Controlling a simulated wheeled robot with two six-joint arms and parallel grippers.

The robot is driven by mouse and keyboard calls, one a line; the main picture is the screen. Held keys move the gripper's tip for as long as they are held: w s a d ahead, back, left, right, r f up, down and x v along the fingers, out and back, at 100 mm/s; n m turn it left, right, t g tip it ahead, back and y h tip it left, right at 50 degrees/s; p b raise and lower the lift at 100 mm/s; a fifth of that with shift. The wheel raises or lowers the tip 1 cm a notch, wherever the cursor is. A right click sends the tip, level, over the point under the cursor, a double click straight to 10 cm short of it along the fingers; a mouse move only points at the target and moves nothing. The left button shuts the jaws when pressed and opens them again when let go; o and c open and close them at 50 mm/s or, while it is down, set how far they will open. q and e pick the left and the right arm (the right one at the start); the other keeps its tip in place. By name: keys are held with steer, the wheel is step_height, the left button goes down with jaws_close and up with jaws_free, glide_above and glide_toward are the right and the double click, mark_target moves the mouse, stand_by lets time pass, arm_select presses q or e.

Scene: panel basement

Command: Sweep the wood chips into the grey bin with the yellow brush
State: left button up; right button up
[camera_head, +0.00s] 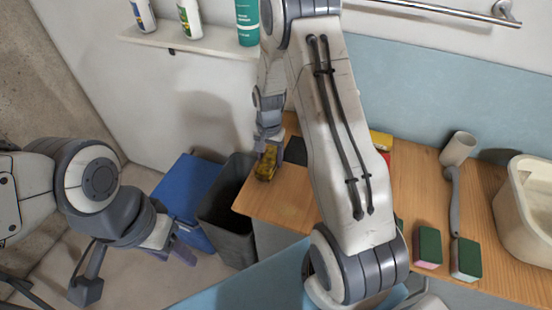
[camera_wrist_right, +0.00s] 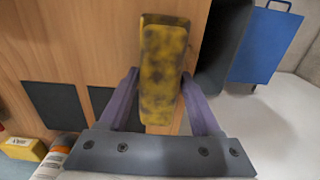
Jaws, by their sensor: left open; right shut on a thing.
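The yellow brush (camera_head: 266,163), blotched with dark stains, is held in my right gripper (camera_head: 268,143) at the left end of the wooden counter (camera_head: 275,203). In the right wrist view the brush (camera_wrist_right: 163,65) lies between the two purple fingers of the right gripper (camera_wrist_right: 160,85). I cannot tell whether it touches the counter. The grey bin (camera_head: 228,225) stands on the floor just left of the counter's end, and its dark side shows in the right wrist view (camera_wrist_right: 222,45). My left gripper (camera_head: 137,268) is open and empty, left of the bin. I cannot make out any wood chips.
A blue container (camera_head: 185,188) stands beside the bin. Dark squares (camera_wrist_right: 55,105) lie on the counter. Sponges (camera_head: 428,246), a cup (camera_head: 458,148), a grey-handled tool (camera_head: 454,200) and a white basin (camera_head: 525,205) are at right. A shelf (camera_head: 205,42) holds bottles. My right arm hides mid-counter.

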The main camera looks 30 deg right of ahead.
steer(key=shift+w+a, duration=1.65)
steer(key=shift+w, duration=0.15)
steer(key=shift+w+a+r+p, duration=0.1)
steer(key=shift+w+r+p, duration=0.05)
steer(key=shift+r+p, duration=2.45)
